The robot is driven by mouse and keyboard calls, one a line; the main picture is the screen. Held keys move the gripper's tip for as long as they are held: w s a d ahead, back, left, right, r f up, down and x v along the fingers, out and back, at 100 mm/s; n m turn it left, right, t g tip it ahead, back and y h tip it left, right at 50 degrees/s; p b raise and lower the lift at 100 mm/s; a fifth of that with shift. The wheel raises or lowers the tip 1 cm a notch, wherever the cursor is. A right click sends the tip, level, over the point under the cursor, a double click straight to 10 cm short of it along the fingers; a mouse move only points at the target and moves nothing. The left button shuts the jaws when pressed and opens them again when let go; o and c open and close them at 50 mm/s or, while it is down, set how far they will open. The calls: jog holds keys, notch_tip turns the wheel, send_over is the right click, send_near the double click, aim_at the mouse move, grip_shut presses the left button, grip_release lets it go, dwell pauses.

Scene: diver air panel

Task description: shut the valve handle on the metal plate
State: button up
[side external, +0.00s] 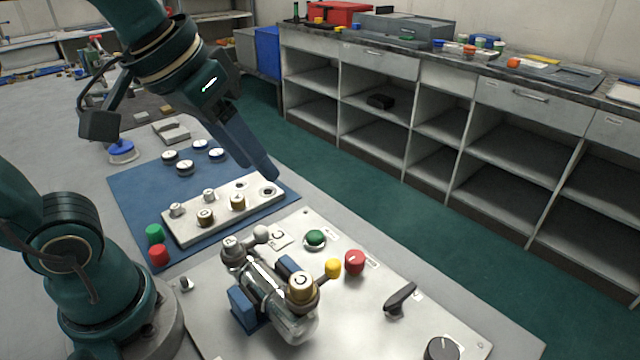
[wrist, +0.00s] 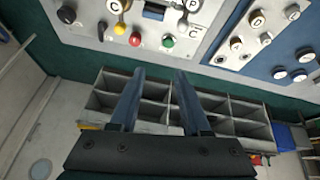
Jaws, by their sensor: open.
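The metal plate (side external: 225,325) lies on the bench and carries several controls. A black lever handle (side external: 400,298) sits on its right part, slanting up to the right; it also shows in the wrist view (wrist: 101,31). A yellow-tipped lever (side external: 333,268) sticks out beside a clear cylinder (side external: 296,325) with brass fittings; its tip also shows in the wrist view (wrist: 120,28). I cannot tell which of these two levers is the valve handle. My gripper (side external: 266,172) is open and empty, above the far end of the pale block, apart from both levers.
A green button (side external: 315,238), a red button (side external: 354,262) and a black knob (side external: 441,348) stand on the plate near the levers. A pale block (side external: 190,232) with knobs lies on a blue mat (side external: 130,200). Shelves (side external: 460,150) stand across the green floor.

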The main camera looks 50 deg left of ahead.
jog(key=w+d+r+g, duration=0.1)
jog(key=w+d, duration=0.3)
jog(key=w, duration=0.2)
jog(key=m+g, duration=0.2)
jog(key=g, duration=0.2)
send_over(395, 297)
notch_tip(395, 297, down, 14)
jog(key=shift+r, duration=0.25)
jog(key=shift+f, duration=2.4)
grip_shut()
